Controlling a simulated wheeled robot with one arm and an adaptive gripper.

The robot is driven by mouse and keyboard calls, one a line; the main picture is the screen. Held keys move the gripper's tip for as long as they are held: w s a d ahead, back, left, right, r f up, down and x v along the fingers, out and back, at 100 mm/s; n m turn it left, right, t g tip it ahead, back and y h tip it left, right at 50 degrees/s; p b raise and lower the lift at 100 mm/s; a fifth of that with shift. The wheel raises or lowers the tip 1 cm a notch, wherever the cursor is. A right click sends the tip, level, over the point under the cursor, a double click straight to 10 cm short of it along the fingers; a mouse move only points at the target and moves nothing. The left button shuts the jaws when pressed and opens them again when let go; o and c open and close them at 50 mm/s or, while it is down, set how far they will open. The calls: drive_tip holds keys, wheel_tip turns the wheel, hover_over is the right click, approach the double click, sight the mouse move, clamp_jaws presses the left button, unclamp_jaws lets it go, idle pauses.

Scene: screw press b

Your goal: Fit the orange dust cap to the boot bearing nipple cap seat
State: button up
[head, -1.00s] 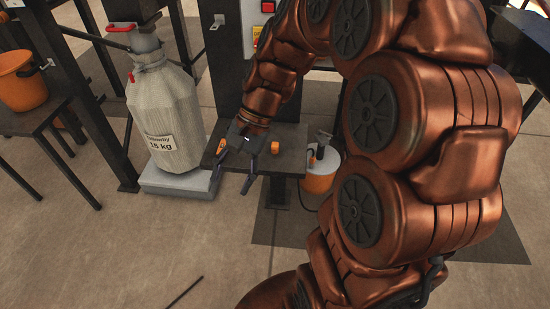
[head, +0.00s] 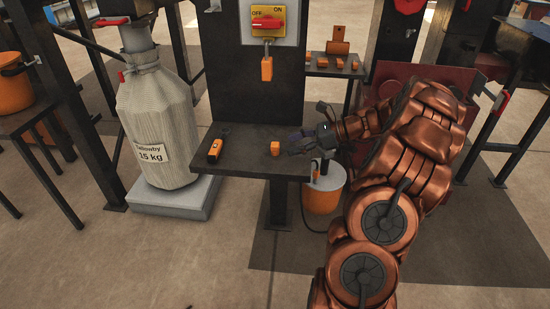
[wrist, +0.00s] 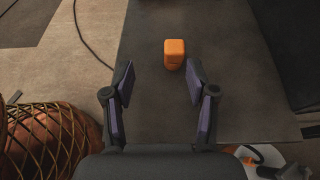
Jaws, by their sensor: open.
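The small orange dust cap (head: 275,148) stands on the dark table, near its right part. In the wrist view the orange cap (wrist: 174,54) is just beyond my fingertips, nearer the right finger. My gripper (head: 298,144) is at the table's right side, beside the cap, low and pointing left toward it. In the wrist view my gripper (wrist: 159,70) has its two fingers spread with nothing between them. I cannot make out the boot bearing nipple cap seat in either view.
The table (head: 240,160) also carries an orange and black tool (head: 215,148). A red switch on a yellow plate (head: 270,24) is above, with an orange block (head: 267,68) hanging below. An orange bucket (head: 322,190) stands at right, a sack (head: 160,115) at left. A back shelf holds several orange pieces.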

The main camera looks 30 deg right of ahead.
sight(275, 147)
drive_tip(key=shift+d+f, duration=0.5)
drive_tip(key=shift+d, duration=0.05)
drive_tip(key=shift+w+f+m, duration=0.1)
drive_tip(key=shift+m, duration=0.2)
drive_tip(key=shift+b+x, duration=0.5)
drive_tip(key=shift+x, duration=0.7)
drive_tip(key=shift+w+d+r+b+x, duration=0.15)
drive_tip(key=shift+b+x, duration=0.15)
drive_tip(key=shift+x, duration=0.5)
drive_tip(key=shift+w+r+b+x, duration=0.15)
drive_tip(key=shift+b+x, duration=0.15)
drive_tip(key=shift+x, duration=0.55)
drive_tip(key=shift+w+d+b+x, duration=0.1)
drive_tip(key=shift+w+b+x, duration=0.15)
drive_tip(key=shift+x, duration=0.55)
drive_tip(key=shift+c, duration=0.3)
drive_tip(key=c, duration=0.9)
drive_tip(key=shift+t, duration=0.3)
wheel_tip(275, 147, up, 10)
drive_tip(key=p, duration=0.3)
